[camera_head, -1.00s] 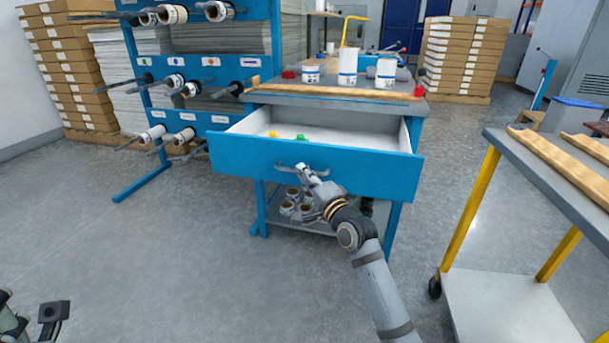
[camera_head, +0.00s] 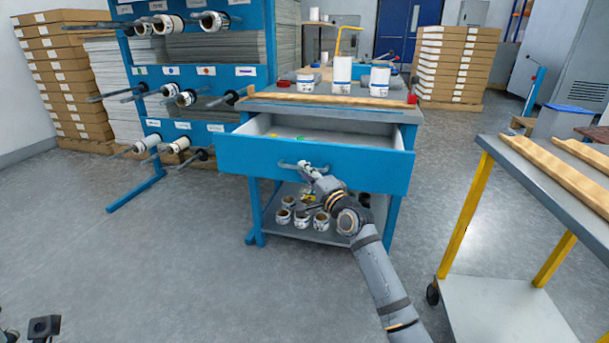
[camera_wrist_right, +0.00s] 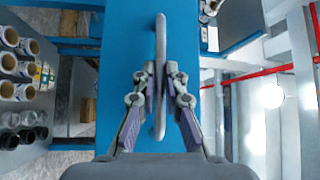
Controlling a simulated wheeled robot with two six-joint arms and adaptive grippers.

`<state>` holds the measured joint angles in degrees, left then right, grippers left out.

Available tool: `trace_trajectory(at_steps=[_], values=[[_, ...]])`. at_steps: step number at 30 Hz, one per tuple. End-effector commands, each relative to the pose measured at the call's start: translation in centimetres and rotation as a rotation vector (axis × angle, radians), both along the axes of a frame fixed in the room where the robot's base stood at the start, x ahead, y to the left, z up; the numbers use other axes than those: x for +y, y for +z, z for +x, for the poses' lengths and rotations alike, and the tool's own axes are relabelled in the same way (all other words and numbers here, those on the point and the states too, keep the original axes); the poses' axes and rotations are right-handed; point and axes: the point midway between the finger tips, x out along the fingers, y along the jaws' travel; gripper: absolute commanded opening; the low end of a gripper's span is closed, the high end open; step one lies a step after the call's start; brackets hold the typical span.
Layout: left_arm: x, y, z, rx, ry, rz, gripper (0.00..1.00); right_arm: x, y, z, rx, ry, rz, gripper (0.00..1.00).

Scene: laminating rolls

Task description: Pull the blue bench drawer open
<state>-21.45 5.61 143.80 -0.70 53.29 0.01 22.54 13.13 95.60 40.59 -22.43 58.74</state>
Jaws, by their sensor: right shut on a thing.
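The blue bench drawer (camera_head: 340,168) stands partly open, with part of its pale inside and small green and yellow items showing. Its grey bar handle (camera_head: 284,165) is on the front; in the right wrist view the handle (camera_wrist_right: 161,40) runs upright between the fingers. My right gripper (camera_head: 304,168) is shut on this handle, with one finger on each side in the right wrist view (camera_wrist_right: 160,85). At the lower left of the head view, a small dark part of my left gripper (camera_head: 44,327) shows; its jaws cannot be made out.
The bench top (camera_head: 320,103) holds white rolls (camera_head: 342,75) and a wooden strip. Several rolls (camera_head: 302,218) stand on its lower shelf. A blue roll rack (camera_head: 190,72) is at left. A grey-topped cart (camera_head: 540,180) with yellow legs stands at right. The floor in front is clear.

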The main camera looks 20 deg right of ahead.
Motion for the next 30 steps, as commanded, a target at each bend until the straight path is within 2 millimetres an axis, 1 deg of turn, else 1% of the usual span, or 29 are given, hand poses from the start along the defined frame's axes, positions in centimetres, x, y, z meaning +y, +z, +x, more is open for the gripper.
trace_trajectory(at_steps=[2, 3, 7, 8, 16, 19, 20, 23, 27, 30], values=[[0.0, 0.0, 0.0, 0.0, 0.0, 0.0, 0.4, 0.0, -0.1, 0.0, 0.002, 0.0, 0.0, 0.0], [0.0, 0.0, 0.0, 0.0, 0.0, 0.0, 0.4, 0.0, -0.1, 0.0, 0.002, 0.0, 0.0, 0.13], [0.0, 0.0, 0.0, -0.001, 0.0, 0.0, 0.4, 0.0, -0.1, 0.0, 0.002, 0.0, 0.0, 0.31], [0.0, 0.0, 0.0, -0.001, 0.0, 0.0, 0.4, 0.0, -0.1, 0.0, 0.002, 0.0, 0.0, 0.34], [0.0, 0.0, 0.0, 0.0, 0.0, 0.0, 0.4, 0.0, 0.0, -0.1, 0.001, 0.0, 0.0, 0.34], [0.0, 0.0, 0.0, 0.0, 0.0, 0.0, 0.4, -0.2, -0.2, -0.7, 0.0, -0.001, -0.002, 0.34], [0.0, 0.0, 0.0, 0.0, 0.0, 0.0, 0.4, -0.3, -0.3, -1.1, 0.002, -0.002, -0.004, 0.34], [0.0, 0.0, 0.0, 0.0, 0.0, 0.0, 0.4, -0.6, -0.6, -3.3, 0.003, 0.001, -0.008, 0.34], [0.0, 0.0, 0.0, 0.0, 0.0, 0.0, 0.4, -1.5, -1.2, -7.0, 0.005, -0.001, -0.012, 0.34], [0.0, 0.0, 0.0, 0.0, 0.0, 0.0, 0.4, -1.8, -1.5, -9.4, 0.003, 0.003, -0.012, 0.34]])
